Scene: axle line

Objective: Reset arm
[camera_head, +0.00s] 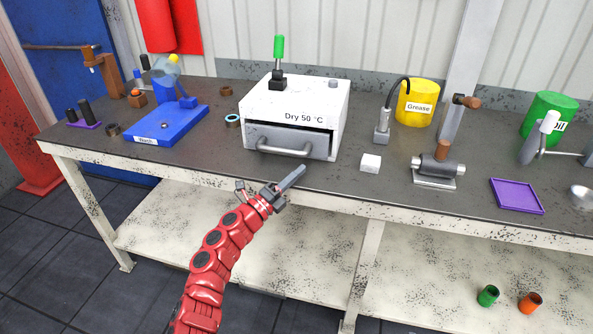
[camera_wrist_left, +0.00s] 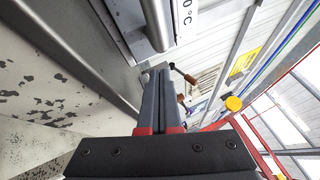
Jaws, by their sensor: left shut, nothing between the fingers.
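My left arm (camera_head: 222,250) is red and reaches up from the bottom of the head view. My left gripper (camera_head: 291,180) is shut and empty, in front of the table's front edge and below the drying oven's drawer. In the left wrist view its fingers (camera_wrist_left: 160,100) lie together with nothing between them. The white drying oven (camera_head: 295,105) reads "Dry 50 °C" and stands on the table. Its grey drawer (camera_head: 292,142) sits a little proud at the front, and its handle (camera_wrist_left: 157,25) shows close to the fingers in the wrist view. My right gripper is not in view.
The table (camera_head: 330,180) holds a blue fixture (camera_head: 166,125), a white block (camera_head: 370,163), a grey vise-like stand (camera_head: 437,172), a yellow grease can (camera_head: 418,103), a green oil can (camera_head: 549,118) and a purple tray (camera_head: 517,196). Green (camera_head: 488,296) and orange (camera_head: 530,303) cups are lower right.

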